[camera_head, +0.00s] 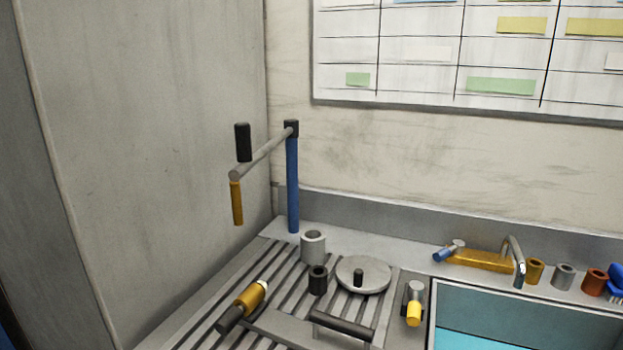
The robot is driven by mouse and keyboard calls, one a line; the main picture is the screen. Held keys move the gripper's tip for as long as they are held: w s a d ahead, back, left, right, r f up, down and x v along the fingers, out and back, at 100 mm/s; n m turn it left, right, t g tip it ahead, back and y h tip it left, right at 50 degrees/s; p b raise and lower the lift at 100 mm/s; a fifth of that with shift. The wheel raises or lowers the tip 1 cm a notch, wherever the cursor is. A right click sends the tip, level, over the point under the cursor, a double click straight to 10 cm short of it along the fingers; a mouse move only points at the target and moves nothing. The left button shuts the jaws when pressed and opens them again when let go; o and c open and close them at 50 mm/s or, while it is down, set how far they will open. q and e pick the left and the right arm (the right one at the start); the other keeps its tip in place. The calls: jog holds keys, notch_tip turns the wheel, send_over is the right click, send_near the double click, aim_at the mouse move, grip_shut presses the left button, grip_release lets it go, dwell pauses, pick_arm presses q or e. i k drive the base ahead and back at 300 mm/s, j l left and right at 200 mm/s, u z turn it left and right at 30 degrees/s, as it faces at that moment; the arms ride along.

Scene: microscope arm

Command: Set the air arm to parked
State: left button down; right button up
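The air arm stands at the back left of the worktop. It has an upright blue post (293,185) with a black joint (291,128) on top. From the joint a grey bar (262,152) reaches toward the left and the front, tilted a little down in the picture. At its free end a black cylinder (243,142) stands above the bar and a yellow handle (237,203) hangs below it. No parked mark or rest can be made out. Neither of my grippers is in view.
A slatted grey worktop (200,334) holds a grey cup (313,246), a black cup (318,280), a round lid (363,275) and a yellow-black tool (243,306). A water-filled basin (530,325) with a tap (515,260) is at right. A grey wall (150,150) closes the left.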

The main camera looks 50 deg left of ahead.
aim_at(247, 161)
jog(key=k+u, duration=0.1)
jog(key=u, duration=1.7)
